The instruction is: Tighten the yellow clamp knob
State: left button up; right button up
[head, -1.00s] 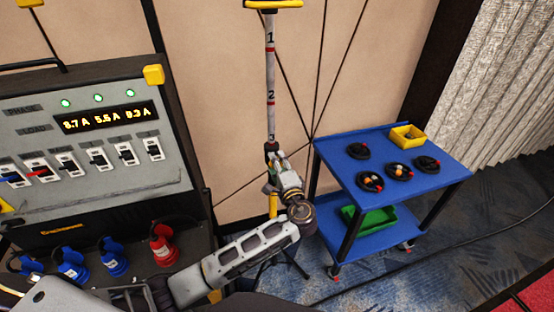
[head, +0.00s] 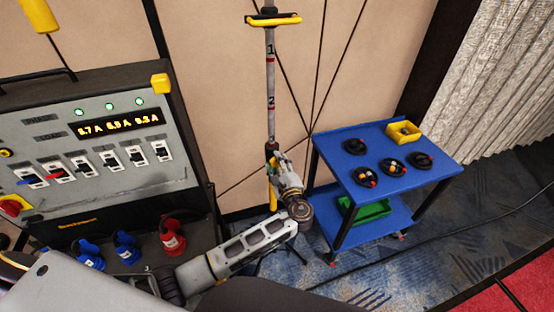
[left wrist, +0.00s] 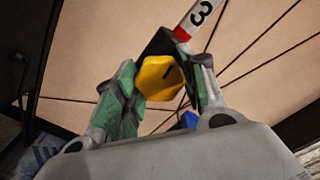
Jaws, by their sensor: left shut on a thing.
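The yellow clamp knob (left wrist: 160,77) is a faceted block on the dark collar of the striped pole (head: 270,80), seen in the left wrist view. My left gripper (left wrist: 165,82) has one green-padded finger on each side of the knob and is shut on it. In the head view my left gripper (head: 284,170) is at the pole's collar and covers the knob there. The pole is upright, with numbers and red bands. Its number 3 shows just above the collar in the left wrist view. My right gripper is not in view.
A power panel (head: 100,150) with lit displays and plugs stands at left.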

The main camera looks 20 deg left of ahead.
pick_arm(q)
jog(key=shift+d+m+p, duration=0.1)
jog(key=shift+m+p, duration=0.75)
jog(key=shift+m, duration=0.15)
jog(key=shift+f, duration=0.1)
jog(key=o, duration=1)
jog(key=shift+o, duration=0.2)
jog(key=shift+s+d, duration=0.35)
jog(key=shift+s, duration=0.2)
jog(key=v, duration=1)
jog(key=shift+s+d, duration=0.25)
jog(key=shift+s, duration=0.05)
